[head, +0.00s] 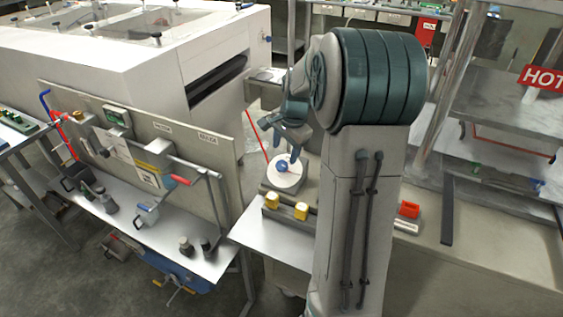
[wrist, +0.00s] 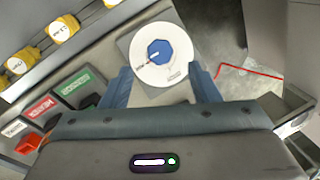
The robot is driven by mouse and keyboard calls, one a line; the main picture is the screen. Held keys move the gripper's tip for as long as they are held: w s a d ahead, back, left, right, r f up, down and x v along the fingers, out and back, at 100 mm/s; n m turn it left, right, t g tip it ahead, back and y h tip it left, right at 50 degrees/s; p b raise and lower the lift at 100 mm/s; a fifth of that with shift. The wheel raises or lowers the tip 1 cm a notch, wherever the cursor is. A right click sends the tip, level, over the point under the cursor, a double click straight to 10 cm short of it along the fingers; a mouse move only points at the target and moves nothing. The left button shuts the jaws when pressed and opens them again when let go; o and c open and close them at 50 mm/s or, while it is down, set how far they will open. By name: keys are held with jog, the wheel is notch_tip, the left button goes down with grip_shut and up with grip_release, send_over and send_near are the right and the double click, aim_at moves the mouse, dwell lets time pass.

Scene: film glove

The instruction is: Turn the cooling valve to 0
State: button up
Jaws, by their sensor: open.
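The cooling valve is a blue knob (head: 284,165) on a round white dial on the side table. My gripper (head: 290,142) is just above the dial in the head view. In the wrist view my gripper (wrist: 158,80) has its fingers apart, one on each side of the lower part of the dial. It is empty, and I cannot tell whether it touches the dial.
Yellow plugs (wrist: 63,28) line a rail left of the dial in the wrist view. Green (wrist: 77,83) and red (wrist: 40,109) labelled switches sit below them. A red cable (wrist: 250,72) lies at the right. A large white machine (head: 110,50) stands behind at the left.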

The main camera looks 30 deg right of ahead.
aim_at(281, 164)
jog(key=x, duration=0.6)
jog(key=shift+w+f, duration=0.1)
jog(key=shift+f, duration=0.25)
jog(key=c, duration=1)
jog(key=shift+o, duration=0.2)
